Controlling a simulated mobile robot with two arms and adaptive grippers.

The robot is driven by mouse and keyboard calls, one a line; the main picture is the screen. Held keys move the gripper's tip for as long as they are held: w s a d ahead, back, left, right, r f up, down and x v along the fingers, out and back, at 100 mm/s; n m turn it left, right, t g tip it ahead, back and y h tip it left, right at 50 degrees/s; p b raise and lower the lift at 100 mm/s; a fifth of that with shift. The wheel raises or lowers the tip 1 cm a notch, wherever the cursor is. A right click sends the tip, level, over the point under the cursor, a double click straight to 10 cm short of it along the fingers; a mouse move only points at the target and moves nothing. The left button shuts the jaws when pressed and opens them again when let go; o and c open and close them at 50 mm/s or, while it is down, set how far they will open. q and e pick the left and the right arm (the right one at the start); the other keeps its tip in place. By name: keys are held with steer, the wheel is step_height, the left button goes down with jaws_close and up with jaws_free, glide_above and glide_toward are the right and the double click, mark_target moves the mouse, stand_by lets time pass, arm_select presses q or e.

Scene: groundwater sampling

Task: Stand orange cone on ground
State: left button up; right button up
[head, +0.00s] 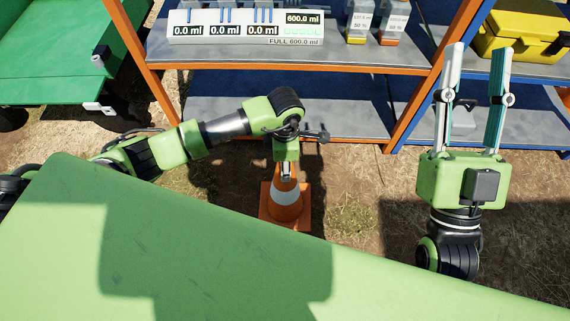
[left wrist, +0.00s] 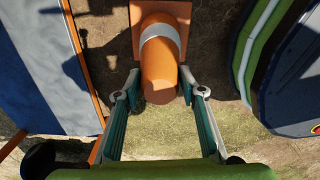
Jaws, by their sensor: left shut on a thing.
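The orange cone (head: 285,198) with a white band stands upright on its square base, over the dirt in front of the shelf. It also shows from above in the left wrist view (left wrist: 160,72), with its blunt top towards me. My left gripper (head: 286,171) points down and is shut on the cone's upper part, with one finger on each side (left wrist: 158,78). The gripper and arm partly hide the cone's top in the head view. I cannot tell whether the base touches the dirt fully. My right gripper (head: 476,50) is open and empty, pointing up at the right.
An orange and blue shelf (head: 350,90) stands just behind the cone. It bears a white display panel (head: 250,40), small bottles (head: 393,20) and a yellow case (head: 522,30). Bare dirt (head: 350,215) lies right of the cone. A green wheeled thing (head: 50,60) is at upper left.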

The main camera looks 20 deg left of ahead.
arm_select(q)
steer(key=o, duration=1.1)
arm_select(e)
steer(key=shift+s+r, duration=0.2)
steer(key=shift+r, duration=0.05)
arm_select(q)
step_height(320, 180, up, 5)
steer(key=shift+r+p, duration=0.1)
steer(key=shift+p, duration=0.85)
step_height(320, 180, up, 6)
steer(key=shift+r+p, duration=0.15)
steer(key=shift+p, duration=0.85)
steer(key=shift+r, duration=0.3)
arm_select(e)
steer(key=w+f+g+h, duration=0.1)
steer(key=f+g, duration=0.4)
steer(key=f, duration=0.5)
steer(key=w+d+f+g+h, duration=0.1)
steer(key=w+f+g+h, duration=0.1)
steer(key=f+g, duration=0.3)
steer(key=shift+w+d+f+g+h, duration=0.35)
steer(key=shift+w+f, duration=0.2)
steer(key=shift+f, duration=1.8)
steer(key=shift+a, duration=0.1)
